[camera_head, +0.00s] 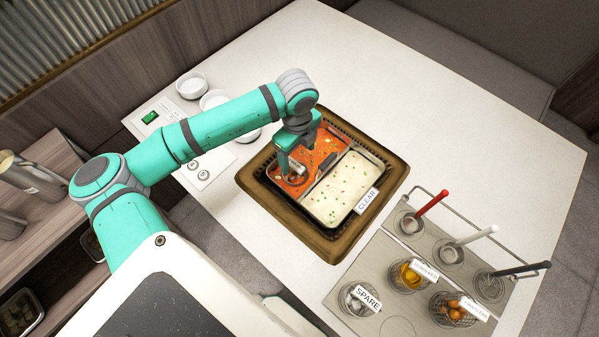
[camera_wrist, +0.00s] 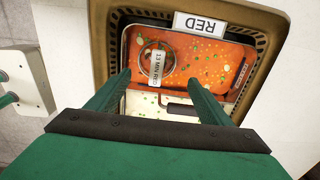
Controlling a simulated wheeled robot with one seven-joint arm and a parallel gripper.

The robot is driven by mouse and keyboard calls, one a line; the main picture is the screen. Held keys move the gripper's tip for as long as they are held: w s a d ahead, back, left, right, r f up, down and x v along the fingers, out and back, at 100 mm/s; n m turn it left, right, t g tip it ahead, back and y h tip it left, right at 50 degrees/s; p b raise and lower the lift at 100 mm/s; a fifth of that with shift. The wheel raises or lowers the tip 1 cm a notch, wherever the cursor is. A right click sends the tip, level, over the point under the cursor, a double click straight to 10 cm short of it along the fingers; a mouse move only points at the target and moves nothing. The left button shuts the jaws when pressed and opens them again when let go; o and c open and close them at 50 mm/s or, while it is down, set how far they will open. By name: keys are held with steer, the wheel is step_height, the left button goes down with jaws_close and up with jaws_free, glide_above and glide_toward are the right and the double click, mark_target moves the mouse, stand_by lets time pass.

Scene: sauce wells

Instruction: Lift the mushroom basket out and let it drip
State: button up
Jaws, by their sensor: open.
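A round wire basket (camera_wrist: 157,62) sits in the red broth (camera_wrist: 205,55), with a white tag reading about "13 MIN RED" across it. In the head view the basket (camera_head: 295,178) is partly hidden by my gripper, and its contents cannot be made out. My gripper (camera_wrist: 160,79) is open and empty above the pot, its two fingers reaching toward the basket's near side. A dark bar (camera_wrist: 182,109) lies near the divider between the fingers. In the head view my gripper (camera_head: 296,156) is over the red half.
The pot's clear half (camera_head: 345,192) holds pale broth. To the lower right a rack holds a spare basket (camera_head: 358,300), a basket of yellow pieces (camera_head: 407,275) and one of brown balls (camera_head: 452,309). Ladles with red, white (camera_head: 475,236) and black handles stand beside. White bowls (camera_head: 191,84) stand at upper left.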

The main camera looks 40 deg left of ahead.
glide_above(295, 173)
steer(key=f, duration=0.4)
steer(key=shift+w+d+f, duration=0.1)
steer(key=shift+w+f, duration=0.15)
steer(key=shift+w, duration=0.05)
steer(key=shift+s+f, duration=0.2)
steer(key=shift+f, duration=0.75)
step_height(295, 173, down, 4)
steer(key=shift+f, duration=0.15)
steer(key=c, duration=0.9)
